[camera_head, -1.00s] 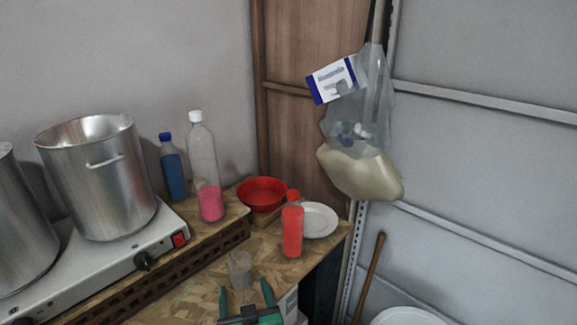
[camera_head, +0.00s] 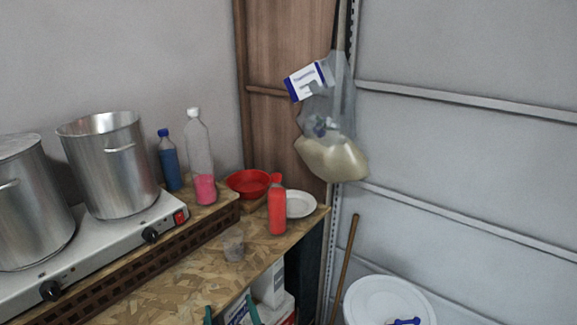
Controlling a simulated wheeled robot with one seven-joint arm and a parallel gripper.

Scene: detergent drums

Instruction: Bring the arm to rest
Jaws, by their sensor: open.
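My gripper (camera_head: 231,312) shows only at the bottom edge of the head view. Its two green fingertips stand apart, with nothing seen between them. They are in front of the wooden counter's front edge, below the clear cup (camera_head: 233,244) and apart from it. The rest of my arm is out of the frame.
The counter (camera_head: 165,285) holds a red bottle (camera_head: 277,212), a white plate (camera_head: 301,204), a red bowl (camera_head: 248,183) and two tall bottles. Steel pots (camera_head: 110,170) stand on a hot plate at left. Boxes (camera_head: 270,285) sit below. A white lidded drum (camera_head: 385,300) stands at right.

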